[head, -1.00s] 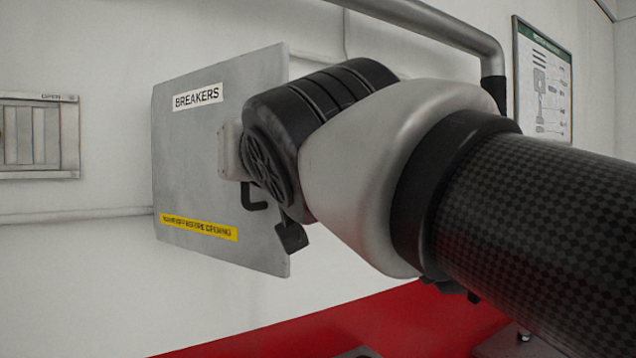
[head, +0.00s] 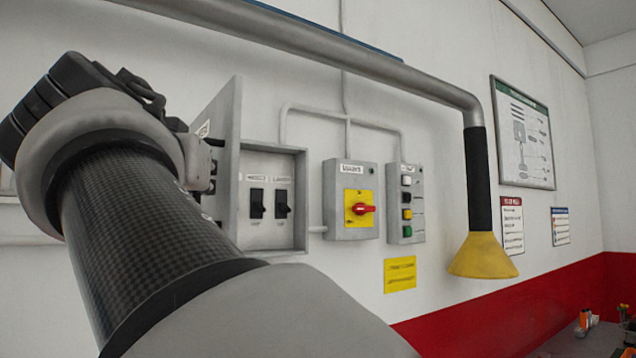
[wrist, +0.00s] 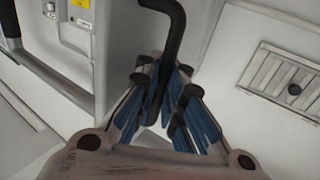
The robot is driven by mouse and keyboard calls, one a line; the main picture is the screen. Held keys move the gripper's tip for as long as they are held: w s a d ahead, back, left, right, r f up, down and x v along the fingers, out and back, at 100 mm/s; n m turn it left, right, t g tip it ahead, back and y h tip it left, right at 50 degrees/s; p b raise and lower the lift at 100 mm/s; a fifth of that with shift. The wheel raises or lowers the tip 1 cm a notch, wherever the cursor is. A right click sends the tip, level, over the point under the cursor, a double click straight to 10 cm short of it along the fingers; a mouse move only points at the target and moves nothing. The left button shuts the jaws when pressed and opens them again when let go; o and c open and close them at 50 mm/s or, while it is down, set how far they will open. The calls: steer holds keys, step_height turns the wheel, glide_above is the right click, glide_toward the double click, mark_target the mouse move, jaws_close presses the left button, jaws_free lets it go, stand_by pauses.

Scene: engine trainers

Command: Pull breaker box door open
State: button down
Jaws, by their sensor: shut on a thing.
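The breaker box (head: 272,200) is on the white wall in the head view, with its inside and two black switches exposed. Its grey door (head: 228,135) stands open at the box's left side, seen almost edge-on. My arm covers the lower part of the door. In the wrist view, my gripper (wrist: 164,88) is shut on the black bent door handle (wrist: 174,22), which runs down between the blue-padded fingers. In the head view the fingers and handle are mostly hidden by my arm and the door.
Right of the box are a grey box with a red rotary switch (head: 362,208) and a button panel (head: 406,200). A pipe with a yellow funnel end (head: 483,255) hangs in front of the wall. A wall vent (wrist: 285,75) shows in the wrist view.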

steer(key=shift+f, duration=0.15)
steer(key=c, duration=2.2)
jaws_free()
steer(key=shift+o, duration=1)
steer(key=shift+s+d, duration=0.15)
steer(key=shift+s, duration=0.15)
steer(key=shift+w, duration=0.15)
